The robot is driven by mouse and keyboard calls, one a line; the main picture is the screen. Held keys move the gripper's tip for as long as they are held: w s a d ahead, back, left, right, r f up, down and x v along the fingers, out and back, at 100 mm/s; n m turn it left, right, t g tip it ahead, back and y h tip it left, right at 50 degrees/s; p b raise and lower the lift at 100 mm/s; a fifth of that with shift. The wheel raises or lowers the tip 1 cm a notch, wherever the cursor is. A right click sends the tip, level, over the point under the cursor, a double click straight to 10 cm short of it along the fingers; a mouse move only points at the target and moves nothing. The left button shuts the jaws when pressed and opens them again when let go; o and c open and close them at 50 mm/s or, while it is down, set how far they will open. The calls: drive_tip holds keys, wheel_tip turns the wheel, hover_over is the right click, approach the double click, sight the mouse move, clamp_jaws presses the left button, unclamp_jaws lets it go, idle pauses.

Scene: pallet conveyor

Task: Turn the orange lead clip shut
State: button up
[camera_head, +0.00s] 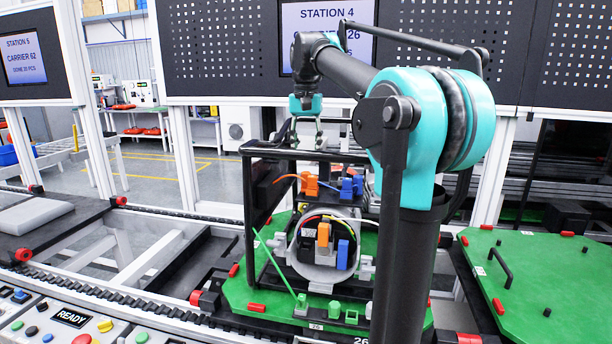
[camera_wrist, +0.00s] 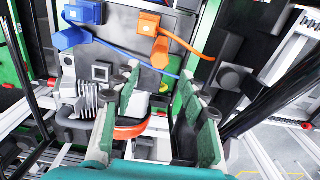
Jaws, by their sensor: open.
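An orange lead clip (camera_head: 309,184) with an orange lead stands on the upper deck of the black carrier frame, beside a blue clip (camera_head: 352,187). In the wrist view the orange clip (camera_wrist: 160,50) is at the top middle, its lead running off to the right; the blue clip (camera_wrist: 72,38) is to its left. My gripper (camera_head: 307,140) is above and behind the deck near the frame's top bar. In the wrist view its green-padded fingers (camera_wrist: 160,90) are spread, apart from the orange clip. A red curved part (camera_wrist: 130,130) shows between them; I cannot tell whether they touch it.
The black frame (camera_head: 250,200) stands on a green pallet (camera_head: 235,290) on the conveyor. Lower down, a round grey unit (camera_head: 300,265) carries another orange block (camera_head: 323,234) and blue block (camera_head: 342,254). A thin green rod (camera_head: 275,265) leans at the front. Another green pallet (camera_head: 550,290) is at right.

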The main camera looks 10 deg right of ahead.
sight(306, 172)
wheel_tip(306, 172, down, 8)
drive_tip(key=shift+r, duration=0.25)
clamp_jaws()
idle(0.3)
